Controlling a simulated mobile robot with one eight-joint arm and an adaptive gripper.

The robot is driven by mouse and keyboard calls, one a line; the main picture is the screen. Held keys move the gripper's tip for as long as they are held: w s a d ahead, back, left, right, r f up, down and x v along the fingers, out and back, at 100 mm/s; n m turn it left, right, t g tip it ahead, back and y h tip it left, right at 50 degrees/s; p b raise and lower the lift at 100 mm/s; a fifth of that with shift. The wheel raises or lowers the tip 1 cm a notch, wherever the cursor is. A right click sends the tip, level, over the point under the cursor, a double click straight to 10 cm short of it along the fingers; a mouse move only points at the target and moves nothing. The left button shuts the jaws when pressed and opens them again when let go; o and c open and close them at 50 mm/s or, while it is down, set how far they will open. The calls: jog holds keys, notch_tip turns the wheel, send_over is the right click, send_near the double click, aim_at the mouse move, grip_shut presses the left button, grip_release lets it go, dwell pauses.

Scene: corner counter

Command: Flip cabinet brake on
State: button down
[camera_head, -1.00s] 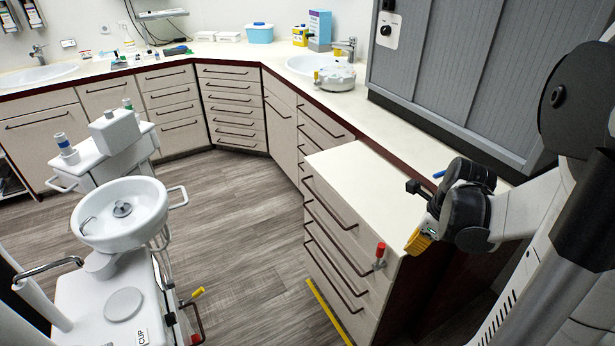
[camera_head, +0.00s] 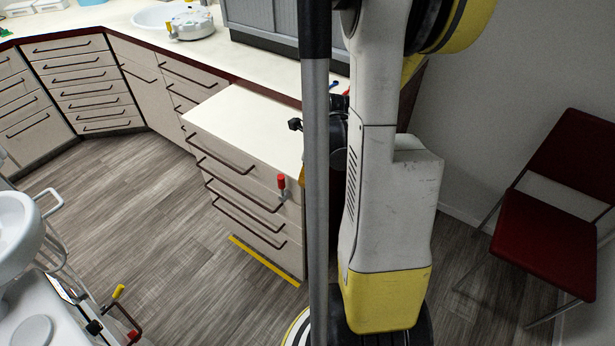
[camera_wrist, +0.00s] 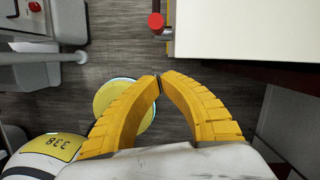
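A small lever with a red knob (camera_head: 281,183) stands upright at the right end of the front of the white-topped drawer cabinet (camera_head: 240,122). I take it as the cabinet brake. In the wrist view the red knob (camera_wrist: 156,20) shows from above, just off the left edge of the cabinet top (camera_wrist: 240,30). My gripper (camera_wrist: 160,79) has yellow ridged fingers with their tips together and nothing visible between them. The tips are apart from the knob, which is above them in the picture. In the head view my column and arm hide most of the gripper.
A dental unit with a white basin (camera_head: 18,228) stands at the left, with a yellow-tipped lever (camera_head: 119,291) low on it. A red chair (camera_head: 545,240) stands at the right. Grey floor (camera_head: 175,240) is clear in front of the cabinet.

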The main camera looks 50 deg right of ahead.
aim_at(284, 187)
jog(key=w+a+f+b, duration=0.1)
jog(key=w+f+b, duration=0.1)
jog(key=w+f, duration=0.2)
jog(key=shift+w+a+f, duration=0.15)
jog(key=shift+w+f, duration=0.05)
jog(key=shift+w, duration=0.2)
jog(key=shift+w, duration=0.1)
jog(key=shift+w+r+g, duration=0.1)
jog(key=shift+w+g, duration=0.1)
jog(key=shift+g, duration=0.1)
